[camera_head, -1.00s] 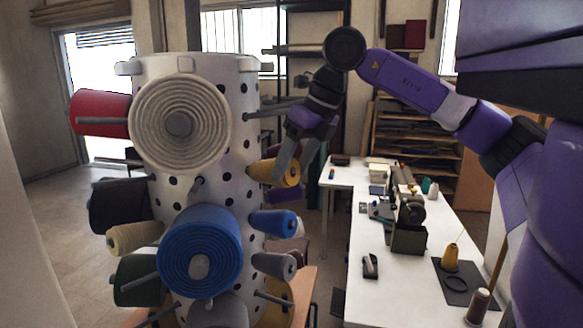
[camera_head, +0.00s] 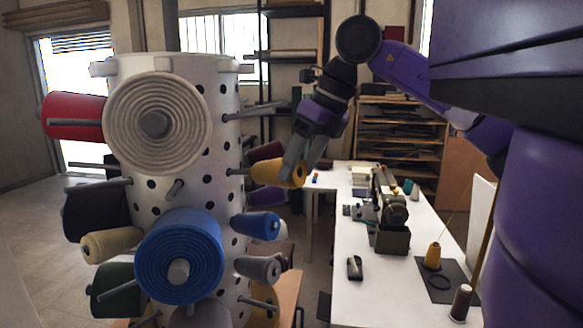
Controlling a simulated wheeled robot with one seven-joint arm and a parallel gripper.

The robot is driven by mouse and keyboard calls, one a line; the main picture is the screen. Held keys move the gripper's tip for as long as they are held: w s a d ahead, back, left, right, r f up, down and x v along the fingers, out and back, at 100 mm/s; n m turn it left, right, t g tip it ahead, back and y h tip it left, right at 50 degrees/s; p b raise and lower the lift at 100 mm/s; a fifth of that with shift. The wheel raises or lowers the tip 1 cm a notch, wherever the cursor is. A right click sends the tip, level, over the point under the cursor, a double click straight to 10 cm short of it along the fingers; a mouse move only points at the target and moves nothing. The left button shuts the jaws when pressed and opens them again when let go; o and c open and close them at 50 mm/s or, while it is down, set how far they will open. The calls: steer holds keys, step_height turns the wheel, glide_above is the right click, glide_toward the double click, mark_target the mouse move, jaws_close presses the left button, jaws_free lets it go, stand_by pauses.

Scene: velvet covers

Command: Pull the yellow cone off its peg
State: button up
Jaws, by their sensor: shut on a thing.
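The yellow cone (camera_head: 272,173) lies sideways at the right side of the white perforated drum (camera_head: 202,88). My gripper (camera_head: 296,166) is shut on the cone's outer end, coming down from above. A dark peg (camera_head: 237,172) shows between the drum and the cone's inner end. I cannot tell whether the peg's tip is still inside the cone.
A dark red cone (camera_head: 266,151) sits just behind the yellow one, and a blue cone (camera_head: 257,226) is below it. A bare peg (camera_head: 255,110) sticks out above. A white table (camera_head: 385,283) with tools stands to the right.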

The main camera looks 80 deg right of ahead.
steer(key=s+a+r+b, duration=0.1)
steer(key=s+a, duration=0.1)
steer(key=s, duration=0.6)
steer(key=shift+s+r, duration=0.25)
steer(key=shift+r, duration=0.05)
stand_by(0.5)
steer(key=shift+a, duration=0.1)
steer(key=s, duration=0.2)
steer(key=s+a+b, duration=0.1)
steer(key=s, duration=0.1)
steer(key=shift+s+a, duration=0.1)
steer(key=shift+s, duration=0.3)
steer(key=shift+s, duration=0.1)
stand_by(0.3)
